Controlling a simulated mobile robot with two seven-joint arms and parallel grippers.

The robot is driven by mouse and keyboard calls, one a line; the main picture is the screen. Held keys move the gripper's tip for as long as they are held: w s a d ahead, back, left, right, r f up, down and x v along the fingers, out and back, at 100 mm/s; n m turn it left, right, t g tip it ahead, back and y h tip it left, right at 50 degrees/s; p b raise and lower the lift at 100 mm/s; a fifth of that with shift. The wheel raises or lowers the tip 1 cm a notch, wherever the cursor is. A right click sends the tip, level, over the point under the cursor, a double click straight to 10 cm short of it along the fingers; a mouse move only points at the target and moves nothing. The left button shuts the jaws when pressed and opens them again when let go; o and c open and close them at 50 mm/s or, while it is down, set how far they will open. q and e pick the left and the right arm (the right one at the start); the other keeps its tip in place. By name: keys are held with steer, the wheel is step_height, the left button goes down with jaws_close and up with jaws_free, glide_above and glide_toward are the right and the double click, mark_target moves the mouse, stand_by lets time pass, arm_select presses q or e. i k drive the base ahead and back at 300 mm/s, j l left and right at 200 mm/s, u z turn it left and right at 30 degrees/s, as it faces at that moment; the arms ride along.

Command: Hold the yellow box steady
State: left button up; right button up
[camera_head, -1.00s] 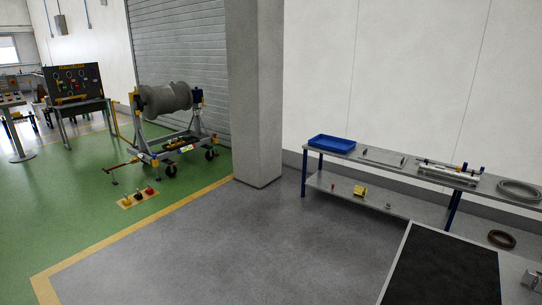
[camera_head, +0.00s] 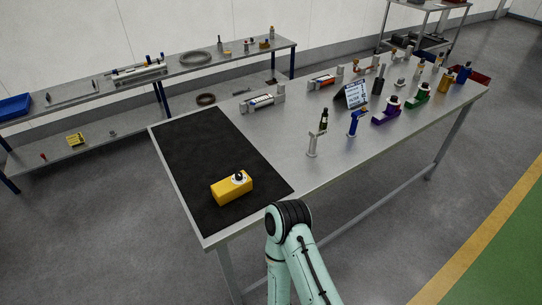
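The yellow box (camera_head: 226,191) lies on the black mat (camera_head: 190,150) at the near left end of the metal workbench. A small round fitting, white and black, sits on its top at the right. Nothing touches the box. One of my arms, pale green with a black joint, reaches up from the bottom of the view to just in front of the bench's near edge. Neither gripper shows, so I cannot see what they do.
The workbench (camera_head: 300,150) carries several tools on stands and a small screen (camera_head: 355,94) to the right of the mat. A shelf rack with a blue tray (camera_head: 14,106) runs along the wall behind.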

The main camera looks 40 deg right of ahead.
mark_target(238, 175)
steer(key=i+j+z, duration=0.1)
steer(key=z, duration=0.35)
steer(key=j+z, duration=0.3)
steer(key=z, duration=0.15)
steer(key=j+z, duration=0.3)
steer(key=z, duration=0.15)
steer(key=i, duration=0.05)
